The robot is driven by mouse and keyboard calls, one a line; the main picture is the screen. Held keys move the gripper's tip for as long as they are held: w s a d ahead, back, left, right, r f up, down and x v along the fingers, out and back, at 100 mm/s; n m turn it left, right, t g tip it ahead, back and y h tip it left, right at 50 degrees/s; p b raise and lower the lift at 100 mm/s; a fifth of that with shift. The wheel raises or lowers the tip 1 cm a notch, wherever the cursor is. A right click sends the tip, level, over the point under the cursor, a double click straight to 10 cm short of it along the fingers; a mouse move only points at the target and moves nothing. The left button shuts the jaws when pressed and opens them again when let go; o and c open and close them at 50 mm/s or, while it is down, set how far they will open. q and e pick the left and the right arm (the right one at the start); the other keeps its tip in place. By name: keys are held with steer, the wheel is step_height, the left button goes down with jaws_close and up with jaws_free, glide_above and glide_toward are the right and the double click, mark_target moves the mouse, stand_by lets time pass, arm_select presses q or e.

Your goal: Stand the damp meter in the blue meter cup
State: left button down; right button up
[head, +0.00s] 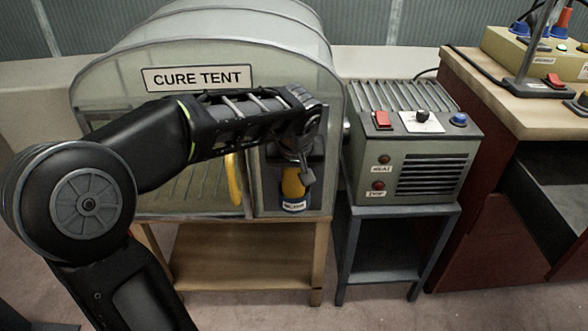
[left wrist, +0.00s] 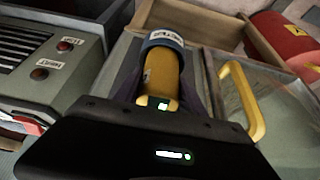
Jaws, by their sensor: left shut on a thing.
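The damp meter is a yellow, rounded body (head: 293,184) that hangs upright below my left gripper (head: 301,167) in the head view. My left gripper is shut on its upper part. In the left wrist view the yellow meter (left wrist: 161,78) lies between the two dark fingers. The blue meter cup (head: 294,206), with a white label, is on the front panel of the cure tent. In the left wrist view the cup's blue rim (left wrist: 162,40) surrounds the meter's far end, so its lower end appears inside the cup. The cup's bottom is hidden. My right gripper is out of view.
The cure tent (head: 120,55) has a yellow door handle (head: 235,180) just left of the cup. A grey-green heater-like unit (head: 415,140) with switches stands close on the right, on a dark stand. A wooden bench (head: 510,92) is farther right.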

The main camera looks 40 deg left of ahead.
mark_target(293, 183)
arm_select(q)
steer(key=shift+w+f+b, duration=0.1)
steer(key=shift+f+b, duration=0.25)
steer(key=shift+f, duration=0.45)
steer(key=shift+f+b, duration=0.55)
steer(key=shift+g, duration=0.3)
steer(key=c, duration=0.7)
jaws_free()
steer(key=shift+s+f, duration=0.15)
steer(key=shift+s, duration=0.05)
steer(key=shift+o, duration=0.2)
steer(key=shift+r+p, duration=0.45)
steer(key=shift+p, duration=0.1)
steer(key=p+v, duration=0.2)
steer(key=v, duration=1)
steer(key=shift+a+r+p, duration=0.2)
steer(key=shift+r+p, duration=0.05)
steer(key=shift+p, duration=0.05)
